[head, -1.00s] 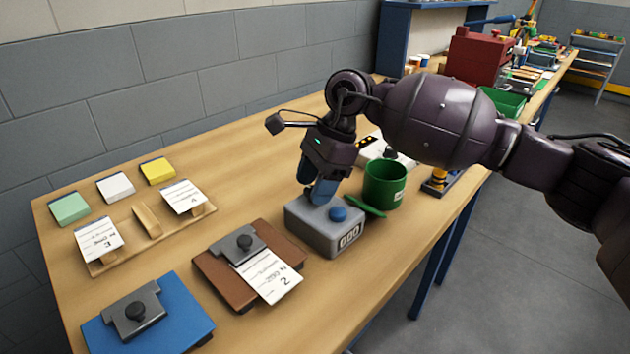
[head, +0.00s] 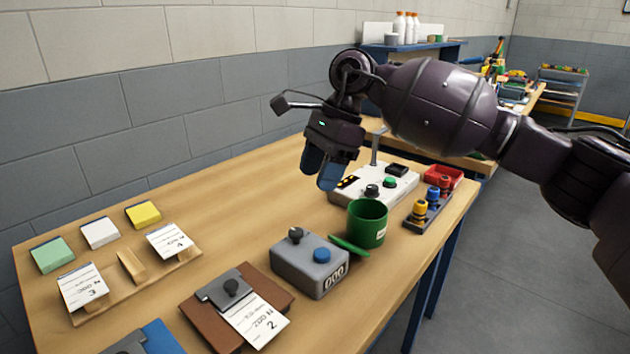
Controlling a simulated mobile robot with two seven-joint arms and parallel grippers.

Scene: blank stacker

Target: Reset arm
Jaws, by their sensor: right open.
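My right gripper (head: 322,170) hangs in the air above the table (head: 225,220), with its blue fingertips pointing down. It is open, and I see nothing between the fingers. It is behind and above a grey counter box (head: 310,264) with a black knob, a blue button and a "000" display, and apart from it. My right arm reaches in from the right edge. My left gripper is not in view.
A green cup (head: 367,224) stands right of the counter box. A white device (head: 372,186) and a rack of coloured pegs (head: 427,210) lie behind it. Brown clipboard (head: 200,318), blue clipboard (head: 160,338), card stand (head: 185,257) and several note pads (head: 100,232) are at left.

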